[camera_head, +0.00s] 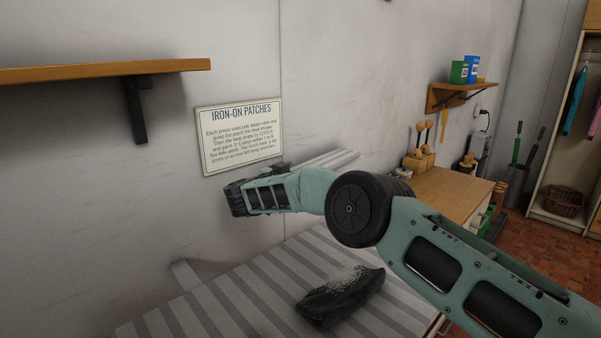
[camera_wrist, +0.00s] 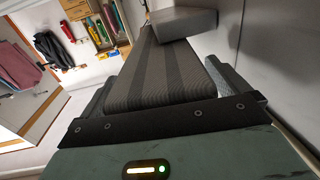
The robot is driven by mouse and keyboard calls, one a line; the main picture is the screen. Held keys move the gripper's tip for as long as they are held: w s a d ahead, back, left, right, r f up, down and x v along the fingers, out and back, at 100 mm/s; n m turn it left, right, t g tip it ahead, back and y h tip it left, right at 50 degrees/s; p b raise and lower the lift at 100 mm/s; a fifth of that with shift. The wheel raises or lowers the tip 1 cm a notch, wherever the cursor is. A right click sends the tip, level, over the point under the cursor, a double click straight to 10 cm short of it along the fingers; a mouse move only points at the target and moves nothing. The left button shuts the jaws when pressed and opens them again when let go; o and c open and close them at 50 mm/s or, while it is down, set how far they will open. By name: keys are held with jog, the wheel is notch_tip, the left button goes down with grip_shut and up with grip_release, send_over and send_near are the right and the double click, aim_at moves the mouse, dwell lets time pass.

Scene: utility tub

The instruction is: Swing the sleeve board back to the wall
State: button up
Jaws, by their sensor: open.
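The sleeve board (camera_head: 335,160) is a light striped board partly hidden behind my arm in the head view. In the wrist view a dark-striped surface (camera_wrist: 165,85), which looks like the same board, runs away from the camera between my gripper's fingers, with a grey block (camera_wrist: 180,24) at its far end. My gripper (camera_wrist: 158,80) is open, one finger on each side of that surface. I cannot tell whether either finger touches it. In the head view the fingers cannot be made out behind my wrist.
A wide striped ironing surface (camera_head: 245,295) lies below my arm, with a dark lumpy item (camera_head: 340,298) on it. A wall sign (camera_head: 240,135) and wooden shelf (camera_head: 100,72) are at the left. A wooden bench (camera_head: 450,192) and open wardrobe (camera_head: 562,190) stand at the right.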

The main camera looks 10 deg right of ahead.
jog(key=b+v, duration=0.2)
jog(key=v, duration=1.5)
jog(key=shift+b, duration=0.3)
jog(key=shift+s+a, duration=0.1)
jog(key=shift+s, duration=0.05)
jog(key=shift+w+r, duration=0.2)
jog(key=shift+r, duration=0.05)
jog(key=c, duration=0.7)
jog(key=w+d+r+y+p, duration=0.1)
jog(key=p, duration=0.1)
jog(key=w+d+r+n+y+p, duration=0.1)
jog(key=w, duration=0.1)
jog(key=w+d+r+n+t+y+p, duration=0.1)
jog(key=r+y+p, duration=0.1)
jog(key=shift+w+d+p, duration=0.2)
jog(key=shift+p, duration=0.15)
grip_shut()
jog(key=s+d+r+g+y+p, duration=0.2)
jog(key=s+d+g+y+p, duration=0.1)
jog(key=s+d+y+p, duration=0.3)
jog(key=s+d+r+g+y+p, duration=0.2)
jog(key=s+d+g+y+p, duration=0.15)
jog(key=d+p, duration=0.45)
jog(key=w+a+f, duration=0.2)
jog(key=w+f, duration=0.5)
jog(key=w, duration=0.2)
jog(key=shift+a+f+m+t, duration=0.15)
jog(key=shift+f+m+t, duration=0.2)
jog(key=shift+m, duration=0.05)
